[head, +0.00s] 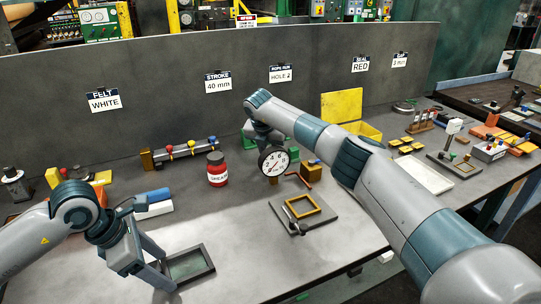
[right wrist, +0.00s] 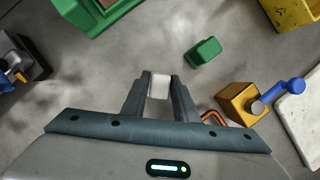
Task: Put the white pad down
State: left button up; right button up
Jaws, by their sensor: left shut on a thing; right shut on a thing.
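In the right wrist view, my right gripper (right wrist: 160,92) is shut on a small white pad (right wrist: 160,86). It holds the pad above the grey bench top; the gap below is hard to judge. My left gripper (head: 160,268) is low at the front left, shut on the near-left edge of a dark rectangular frame (head: 205,254) with a greenish inside. A sign (head: 103,100) reads "FELT WHITE".
A green block (right wrist: 203,52) and a brass block (right wrist: 243,100) lie right of the pad. A larger green object (right wrist: 95,14) is beyond it. A red jar (head: 217,171), white and blue blocks (head: 154,211) and a plate with a yellow frame (head: 320,222) occupy the bench.

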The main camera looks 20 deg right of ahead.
jog(key=o, duration=1.1)
jog(key=shift+f, duration=0.1)
jog(key=shift+o, duration=0.2)
jog(key=v, duration=1.2)
pick_arm(q)
jog(key=o, duration=0.6)
pick_arm(e)
jog(key=shift+c, duration=0.2)
pick_arm(q)
jog(key=c, duration=0.5)
pick_arm(e)
jog(key=shift+d, duration=0.4)
